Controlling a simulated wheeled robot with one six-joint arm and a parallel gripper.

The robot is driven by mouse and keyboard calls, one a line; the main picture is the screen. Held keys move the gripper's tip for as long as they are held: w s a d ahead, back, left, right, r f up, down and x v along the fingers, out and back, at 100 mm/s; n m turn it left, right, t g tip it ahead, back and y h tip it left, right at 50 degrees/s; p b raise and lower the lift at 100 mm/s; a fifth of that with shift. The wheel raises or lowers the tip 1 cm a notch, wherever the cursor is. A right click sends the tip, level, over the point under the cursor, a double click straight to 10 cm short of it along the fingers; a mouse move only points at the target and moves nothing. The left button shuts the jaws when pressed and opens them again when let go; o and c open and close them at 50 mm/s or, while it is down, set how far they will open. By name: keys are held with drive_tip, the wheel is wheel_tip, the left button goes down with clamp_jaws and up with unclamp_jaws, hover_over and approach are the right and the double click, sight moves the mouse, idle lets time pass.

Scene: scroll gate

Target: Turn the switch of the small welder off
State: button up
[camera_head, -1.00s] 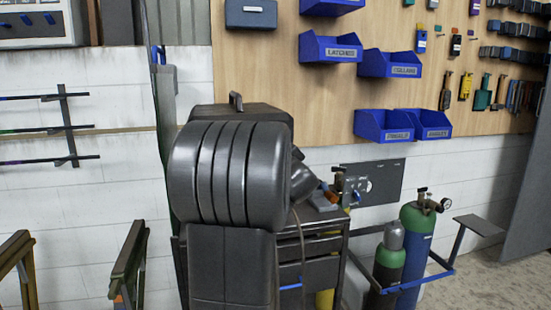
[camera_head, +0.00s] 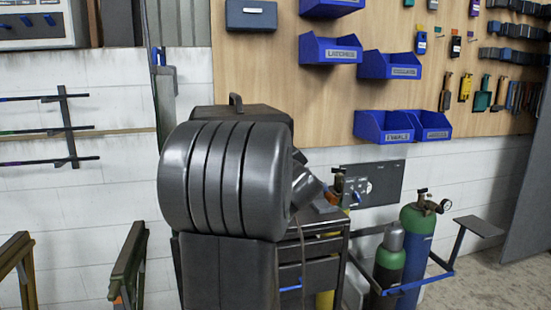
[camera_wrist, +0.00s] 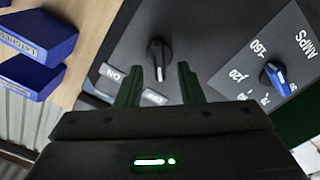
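The small welder's dark case (camera_head: 262,114) with a top handle stands on a cart in the head view, mostly hidden behind my arm. In the wrist view its black switch knob (camera_wrist: 159,55), with a white pointer mark, sits on a dark panel. The ON label (camera_wrist: 113,73) and a partly hidden OFF label (camera_wrist: 154,97) are on the near side of the knob. My gripper (camera_wrist: 161,71) is open and empty, its fingertips on either side of the line to the knob. I cannot tell whether they touch it. The gripper is hidden in the head view.
A blue AMPS knob (camera_wrist: 273,76) with a number scale is right of the switch. Blue bins (camera_wrist: 37,38) are at left. In the head view, gas cylinders (camera_head: 415,240) stand right of the cart (camera_head: 318,268), with a tool board (camera_head: 300,95) behind.

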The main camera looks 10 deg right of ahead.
drive_tip(key=s, duration=1.1)
drive_tip(key=shift+s+d+p, duration=0.2)
drive_tip(key=shift+s+p, duration=0.1)
drive_tip(key=shift+s, duration=0.05)
drive_tip(key=shift+w, duration=0.15)
drive_tip(key=w, duration=1.3)
drive_tip(key=shift+w+a, duration=0.25)
drive_tip(key=shift+w, duration=0.05)
drive_tip(key=shift+b, duration=0.3)
